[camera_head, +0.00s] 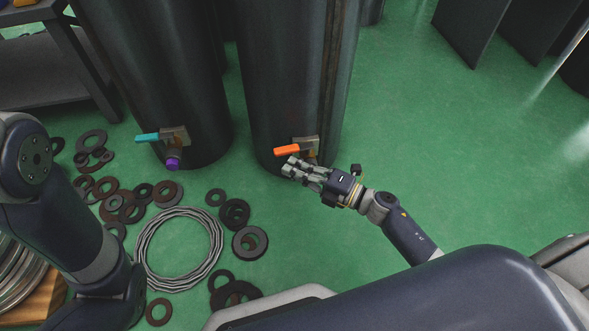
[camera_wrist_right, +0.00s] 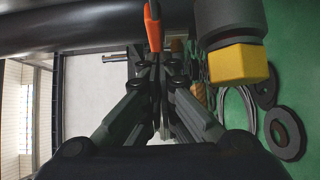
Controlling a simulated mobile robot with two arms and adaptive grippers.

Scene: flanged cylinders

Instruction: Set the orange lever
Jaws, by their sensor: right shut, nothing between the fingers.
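The orange lever (camera_head: 287,150) sits on a valve near the foot of the right dark cylinder (camera_head: 290,80). It points left, roughly level, in the head view. My right gripper (camera_head: 290,167) is shut and empty, just below and in front of the lever. In the right wrist view the lever (camera_wrist_right: 152,27) stands just beyond the closed fingertips (camera_wrist_right: 155,62); I cannot tell whether they touch it. A yellow block-shaped end (camera_wrist_right: 238,64) on a dark round part is right of the fingers there. My left arm shows at the left edge, but its gripper is out of view.
The left cylinder (camera_head: 165,80) carries a valve with a teal lever (camera_head: 147,138) and a purple end (camera_head: 173,163). Dark rings (camera_head: 250,243) and a coil of cable (camera_head: 178,249) lie on the green floor.

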